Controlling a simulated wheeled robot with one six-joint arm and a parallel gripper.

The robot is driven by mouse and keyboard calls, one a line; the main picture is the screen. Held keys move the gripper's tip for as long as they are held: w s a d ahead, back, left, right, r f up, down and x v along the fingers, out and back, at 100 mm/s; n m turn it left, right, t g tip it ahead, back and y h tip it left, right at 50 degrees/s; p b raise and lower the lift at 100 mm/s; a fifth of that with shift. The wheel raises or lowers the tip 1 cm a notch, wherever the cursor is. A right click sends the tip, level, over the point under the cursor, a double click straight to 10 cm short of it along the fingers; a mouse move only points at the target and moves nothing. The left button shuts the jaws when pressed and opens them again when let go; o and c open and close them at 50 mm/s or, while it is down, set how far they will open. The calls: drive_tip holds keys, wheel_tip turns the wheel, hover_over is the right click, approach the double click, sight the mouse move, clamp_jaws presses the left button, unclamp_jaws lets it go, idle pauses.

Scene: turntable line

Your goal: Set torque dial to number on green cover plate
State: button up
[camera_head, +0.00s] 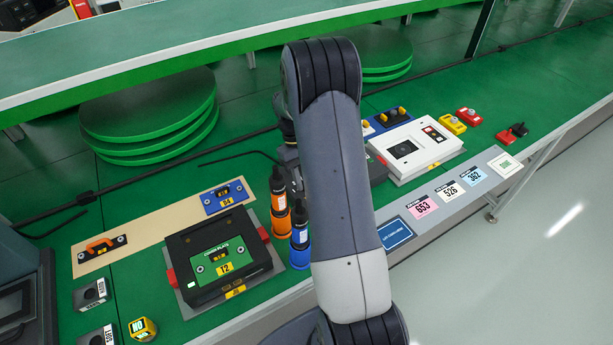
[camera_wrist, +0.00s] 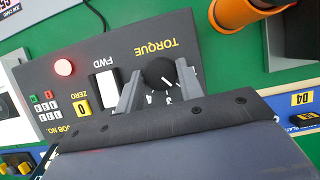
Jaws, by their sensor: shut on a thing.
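The green cover plate (camera_head: 225,258) lies on the black case on the bench at the left in the head view. Its yellow label reads 12. In the wrist view the torque dial (camera_wrist: 158,72) is a round black knob on a dark control panel, beside the word TORQUE, seen upside down. My gripper (camera_wrist: 158,84) is shut on the dial, one finger on each side. Scale numbers such as 4 show near the fingers, but the dial's setting is not clear. In the head view my own arm hides the dial and gripper.
The panel (camera_wrist: 88,45) also has a red lamp (camera_wrist: 63,67), a white FWD switch (camera_wrist: 107,88) and a yellow ZERO button (camera_wrist: 82,107). An orange driver (camera_head: 279,205) and a blue driver (camera_head: 300,232) stand beside the black case. A white device (camera_head: 415,147) sits right of my arm.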

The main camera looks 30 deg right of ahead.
drive_tip(key=shift+n, duration=0.3)
idle(0.4)
drive_tip(key=o, duration=1)
drive_tip(key=v, duration=1)
drive_tip(key=shift+w+a+r, duration=0.1)
drive_tip(key=shift+r, duration=0.3)
drive_tip(key=shift+f, duration=0.1)
drive_tip(key=x, duration=1)
drive_tip(key=shift+f, duration=0.3)
